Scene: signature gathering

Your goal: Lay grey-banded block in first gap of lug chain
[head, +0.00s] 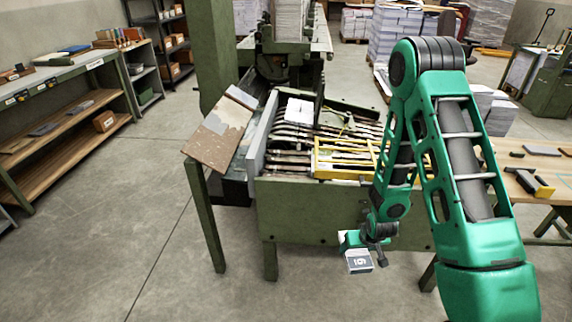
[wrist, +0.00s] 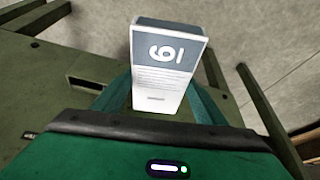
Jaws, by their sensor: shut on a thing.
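The lug chain (head: 292,145) lies in the machine's trough, behind and above the block. The gaps are small here and partly hidden by a yellow guard (head: 345,158), so I cannot tell which is first.
The green machine side wall (head: 330,208) stands between the block and the chain. A sloping board (head: 214,140) is at left. A wooden table (head: 540,165) with dark blocks is at right. The floor at front left (head: 110,240) is clear.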

